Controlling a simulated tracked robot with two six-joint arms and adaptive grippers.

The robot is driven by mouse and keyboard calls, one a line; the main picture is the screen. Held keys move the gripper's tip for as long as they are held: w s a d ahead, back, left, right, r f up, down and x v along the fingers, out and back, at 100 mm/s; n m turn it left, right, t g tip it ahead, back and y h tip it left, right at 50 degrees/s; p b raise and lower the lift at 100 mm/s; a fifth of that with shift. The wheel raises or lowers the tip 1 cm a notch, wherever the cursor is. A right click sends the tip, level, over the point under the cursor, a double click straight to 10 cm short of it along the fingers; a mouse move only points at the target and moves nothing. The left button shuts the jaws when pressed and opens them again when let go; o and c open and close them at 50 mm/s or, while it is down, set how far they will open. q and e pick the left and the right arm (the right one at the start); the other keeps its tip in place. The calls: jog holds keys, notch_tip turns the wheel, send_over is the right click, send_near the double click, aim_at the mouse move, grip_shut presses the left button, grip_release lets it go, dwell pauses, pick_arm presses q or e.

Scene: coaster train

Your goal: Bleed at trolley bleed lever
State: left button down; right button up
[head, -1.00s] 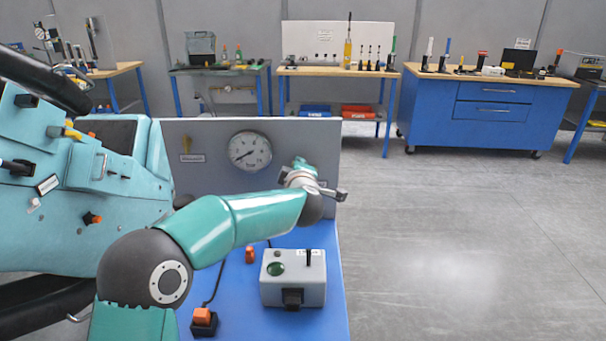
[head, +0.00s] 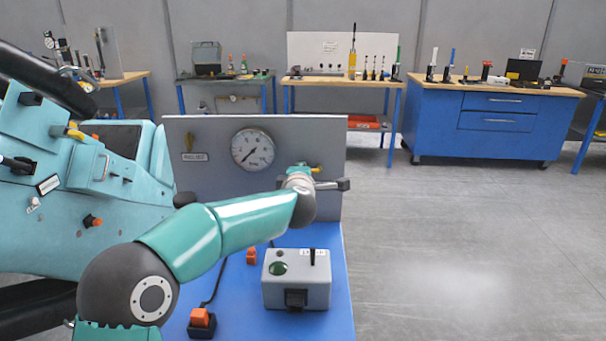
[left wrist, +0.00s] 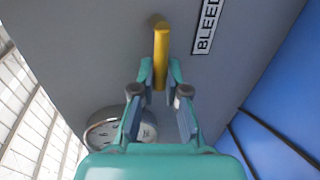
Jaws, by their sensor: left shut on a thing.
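The bleed lever is a yellow bar (left wrist: 161,55) on the grey panel (head: 215,190). In the left wrist view a label reading "BLEED" (left wrist: 207,25) sits beside it. In the head view only a small yellow piece of the lever (head: 317,170) shows by my gripper. My left gripper (left wrist: 160,78) is shut on the lever, one finger on each side. In the head view the left gripper (head: 304,172) is at the panel's right part, partly hidden by my wrist. A round gauge (head: 252,149) is left of it; its needle points lower left. My right gripper is not in view.
A grey box (head: 296,280) with a green button stands on the blue deck (head: 335,325) below my arm. An orange-topped switch (head: 201,320) is left of it. A teal machine (head: 60,200) fills the left. The floor at right is clear.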

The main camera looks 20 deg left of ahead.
pick_arm(q)
jog(key=shift+a+f, duration=0.1)
jog(key=shift+f, duration=0.15)
jog(key=c, duration=1.2)
grip_release()
jog(key=shift+r, duration=0.1)
jog(key=shift+s+r, duration=0.1)
jog(key=shift+s, duration=0.05)
jog(key=v, duration=1.1)
jog(key=shift+s, duration=0.35)
